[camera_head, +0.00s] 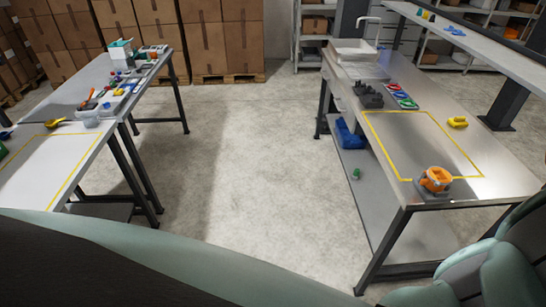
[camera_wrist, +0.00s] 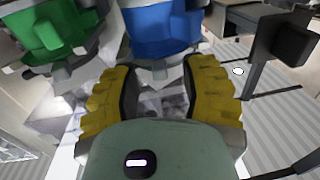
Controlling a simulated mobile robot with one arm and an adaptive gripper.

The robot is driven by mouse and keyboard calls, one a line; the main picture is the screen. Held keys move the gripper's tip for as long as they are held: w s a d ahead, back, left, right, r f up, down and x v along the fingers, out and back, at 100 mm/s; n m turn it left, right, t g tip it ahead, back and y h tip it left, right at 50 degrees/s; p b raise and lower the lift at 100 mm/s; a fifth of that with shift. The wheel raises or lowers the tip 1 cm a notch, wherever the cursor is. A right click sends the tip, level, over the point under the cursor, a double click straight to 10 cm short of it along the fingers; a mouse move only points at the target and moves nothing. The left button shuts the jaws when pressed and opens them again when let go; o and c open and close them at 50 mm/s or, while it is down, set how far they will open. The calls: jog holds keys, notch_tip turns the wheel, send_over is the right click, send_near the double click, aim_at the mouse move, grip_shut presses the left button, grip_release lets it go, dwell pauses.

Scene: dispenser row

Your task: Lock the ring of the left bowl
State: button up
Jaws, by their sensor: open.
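In the wrist view, a blue bowl (camera_wrist: 160,28) with a grey collar below it stands at top centre. A green bowl (camera_wrist: 50,32) with a grey lobed ring (camera_wrist: 62,68) stands at the upper left. Which of them the task calls the left bowl, and whether any ring is locked, I cannot tell. My gripper (camera_wrist: 158,88) has thick yellow fingers, spread apart, with nothing seen held between them. The fingertips are close to the lower sides of the blue bowl; contact is unclear. The head view shows neither these bowls nor my gripper.
In the wrist view, a dark block on a post (camera_wrist: 283,38) stands at the right. In the head view, a steel table (camera_head: 425,115) at right carries an orange part (camera_head: 436,179) and a yellow part (camera_head: 457,122). The floor (camera_head: 250,170) between tables is clear.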

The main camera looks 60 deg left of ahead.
jog(key=shift+o, duration=0.5)
grip_shut()
